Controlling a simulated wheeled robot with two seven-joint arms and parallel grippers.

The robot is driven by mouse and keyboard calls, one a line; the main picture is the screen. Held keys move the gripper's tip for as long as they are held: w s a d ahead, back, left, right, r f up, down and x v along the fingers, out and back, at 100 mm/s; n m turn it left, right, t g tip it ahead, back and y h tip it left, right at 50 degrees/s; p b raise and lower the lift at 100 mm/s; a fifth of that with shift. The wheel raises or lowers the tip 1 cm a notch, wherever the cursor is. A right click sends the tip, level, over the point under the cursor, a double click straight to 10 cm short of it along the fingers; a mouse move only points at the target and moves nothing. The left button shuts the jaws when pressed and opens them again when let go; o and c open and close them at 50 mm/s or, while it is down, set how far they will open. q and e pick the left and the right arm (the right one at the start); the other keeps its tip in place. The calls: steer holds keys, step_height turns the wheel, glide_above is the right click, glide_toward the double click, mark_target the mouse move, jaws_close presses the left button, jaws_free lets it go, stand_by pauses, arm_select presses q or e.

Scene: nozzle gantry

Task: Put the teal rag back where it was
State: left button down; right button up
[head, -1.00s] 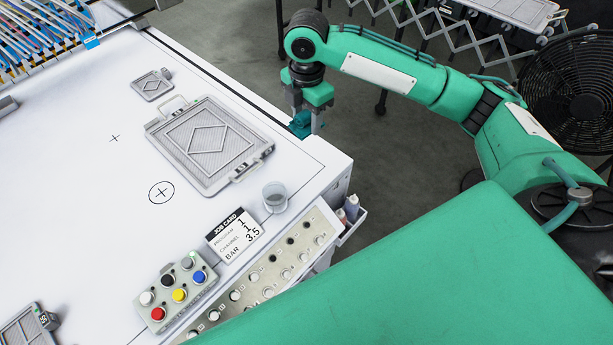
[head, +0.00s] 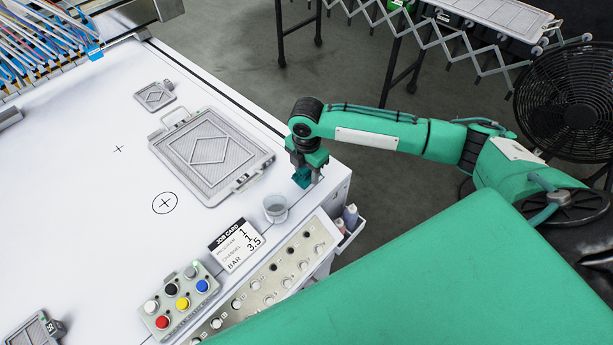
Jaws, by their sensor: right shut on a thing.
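The teal rag (head: 301,178) is a small dark teal bundle. My right gripper (head: 305,173) is shut on it, pointing down over the right edge strip of the white table, close to the near right corner. I cannot tell whether the rag touches the table top. The gripper's fingers partly hide the rag. My left gripper is not in view.
A clear cup (head: 275,208) stands just left of and nearer than the rag. A grey mesh tray (head: 238,187) lies further left. A job card (head: 236,245), a button box (head: 180,300) and a knob panel (head: 262,285) line the near side. A side holder with bottles (head: 349,226) hangs off the edge.

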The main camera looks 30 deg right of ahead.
mark_target(307, 179)
steer(key=shift+f+p, duration=0.4)
steer(key=shift+f, duration=1.7)
steer(key=shift+f, duration=0.15)
steer(key=o, duration=0.9)
steer(key=shift+o, duration=0.2)
step_height(307, 179, up, 12)
steer(key=shift+r+b, duration=0.2)
steer(key=shift+b, duration=0.95)
steer(key=shift+s+f, duration=0.1)
